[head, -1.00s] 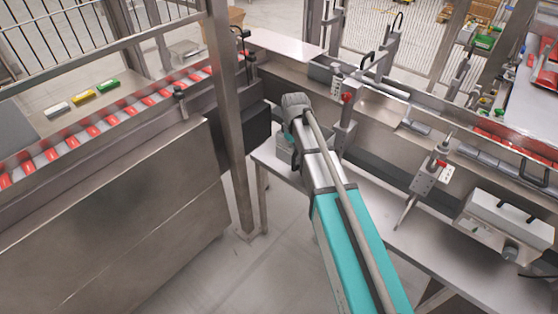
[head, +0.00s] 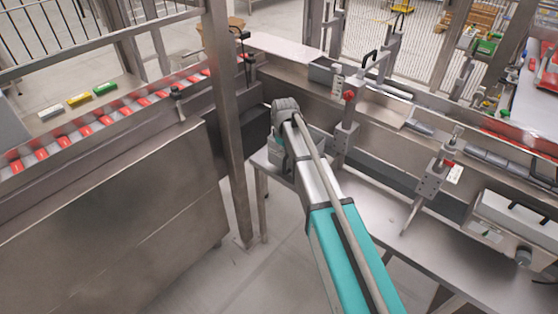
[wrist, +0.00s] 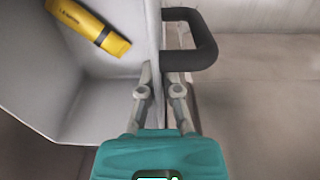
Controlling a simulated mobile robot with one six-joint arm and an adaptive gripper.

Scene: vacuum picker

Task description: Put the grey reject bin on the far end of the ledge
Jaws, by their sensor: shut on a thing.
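The grey reject bin (wrist: 95,95) fills the left of the wrist view, with a yellow packet (wrist: 90,27) lying inside it. My gripper (wrist: 160,78) is shut on the bin's right wall, one finger on each side of it. In the head view my gripper (head: 279,156) is at the far left end of the steel ledge (head: 375,205), mostly hidden by my arm. I cannot tell there whether the bin touches the ledge.
A dark handle (wrist: 192,42) is close to the right finger in the wrist view. A steel post (head: 228,130) rises left of my gripper. A bracket with a red knob (head: 348,110) stands to the right. A white box (head: 515,220) sits at the ledge's right.

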